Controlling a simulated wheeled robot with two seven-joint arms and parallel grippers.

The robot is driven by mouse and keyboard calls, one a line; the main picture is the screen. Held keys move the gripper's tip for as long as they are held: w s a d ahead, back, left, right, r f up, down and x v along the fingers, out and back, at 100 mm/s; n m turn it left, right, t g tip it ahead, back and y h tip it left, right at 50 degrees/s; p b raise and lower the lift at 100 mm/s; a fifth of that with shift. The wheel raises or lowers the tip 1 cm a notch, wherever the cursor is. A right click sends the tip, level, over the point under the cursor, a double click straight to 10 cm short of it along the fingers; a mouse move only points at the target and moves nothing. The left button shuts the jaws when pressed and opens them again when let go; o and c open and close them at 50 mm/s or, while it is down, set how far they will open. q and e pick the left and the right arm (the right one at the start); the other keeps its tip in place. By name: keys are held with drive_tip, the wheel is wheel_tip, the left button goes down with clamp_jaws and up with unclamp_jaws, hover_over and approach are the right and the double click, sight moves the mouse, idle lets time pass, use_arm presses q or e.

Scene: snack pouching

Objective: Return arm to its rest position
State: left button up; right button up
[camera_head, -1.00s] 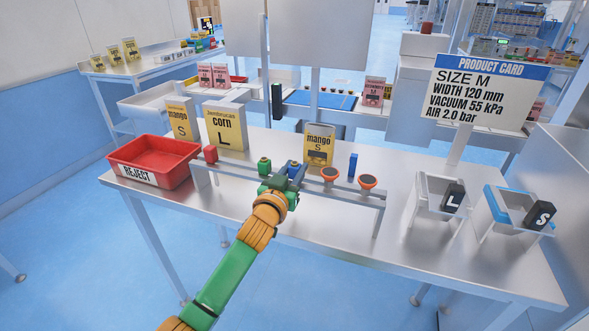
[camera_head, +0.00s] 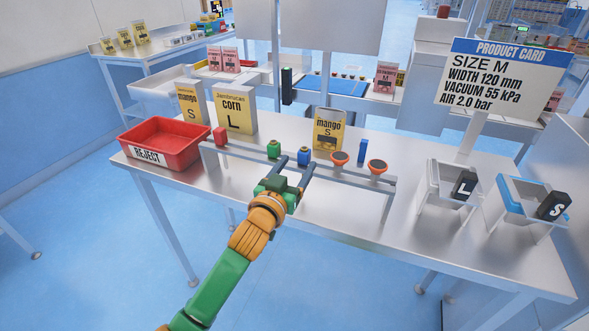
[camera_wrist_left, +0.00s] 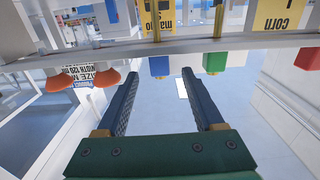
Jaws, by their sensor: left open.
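My left gripper (camera_head: 291,170) is open and empty, just in front of the raised metal rail (camera_head: 340,176) on the near side of the table. It is apart from the blue knob (camera_head: 304,156) and green knob (camera_head: 273,149) on the rail. In the left wrist view the open jaws (camera_wrist_left: 158,76) have nothing between them. The blue knob (camera_wrist_left: 159,66) and green knob (camera_wrist_left: 214,62) show beyond them, as does the red knob (camera_wrist_left: 307,58). My right gripper is out of view.
A red REJECT bin (camera_head: 165,146) stands at the table's left. Mango and corn pouches (camera_head: 236,110) stand behind the rail. Two orange cups (camera_head: 377,166) sit at its right. Trays L (camera_head: 440,200) and S (camera_head: 512,214) and a product card (camera_head: 498,90) are at right. Space before the rail is clear.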

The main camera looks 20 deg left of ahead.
use_arm(q)
drive_tip(key=shift+s, duration=0.9)
